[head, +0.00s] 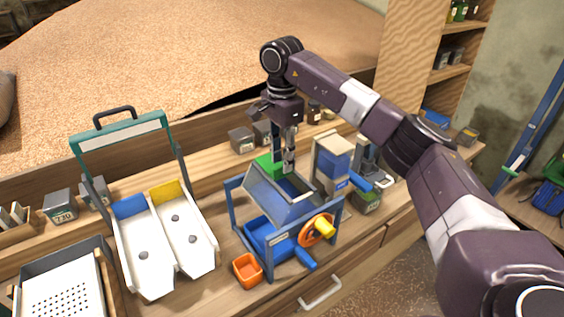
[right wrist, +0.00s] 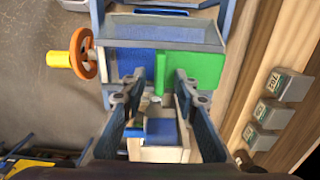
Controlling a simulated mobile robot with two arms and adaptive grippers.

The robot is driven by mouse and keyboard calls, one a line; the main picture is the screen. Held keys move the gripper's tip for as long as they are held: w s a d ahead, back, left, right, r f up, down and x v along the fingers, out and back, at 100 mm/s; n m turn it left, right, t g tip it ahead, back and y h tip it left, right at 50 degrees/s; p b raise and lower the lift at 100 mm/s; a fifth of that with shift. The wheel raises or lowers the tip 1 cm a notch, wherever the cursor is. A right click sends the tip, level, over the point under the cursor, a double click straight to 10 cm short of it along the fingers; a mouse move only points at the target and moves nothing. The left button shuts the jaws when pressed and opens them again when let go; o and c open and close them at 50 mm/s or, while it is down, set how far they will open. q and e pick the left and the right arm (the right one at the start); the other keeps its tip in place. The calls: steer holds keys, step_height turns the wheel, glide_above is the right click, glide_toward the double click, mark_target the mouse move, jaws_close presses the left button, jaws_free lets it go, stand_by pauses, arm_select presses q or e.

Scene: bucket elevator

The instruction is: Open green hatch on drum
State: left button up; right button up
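The drum (head: 277,194) is a grey-blue box-like body in a blue frame on the bench. Its green hatch (head: 268,163) is at the far upper side, partly hidden by my gripper. In the right wrist view the green hatch (right wrist: 197,70) lies flat beside a blue panel (right wrist: 136,62), with a narrow green ridge at its left edge. My right gripper (head: 288,166) points down at the hatch. In the right wrist view its fingers (right wrist: 159,82) are apart, one on each side of the ridge; contact cannot be told. My left gripper is out of view.
An orange crank wheel (head: 318,231) with a yellow handle is on the drum's front right. An orange cup (head: 247,270) stands at the front left. A blue-and-wood unit (head: 333,165) stands close right. A white two-channel tray (head: 163,237) is left; small labelled boxes (head: 241,140) line the back.

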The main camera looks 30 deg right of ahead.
step_height(320, 180, up, 10)
steer(key=shift+r, duration=0.2)
stand_by(0.6)
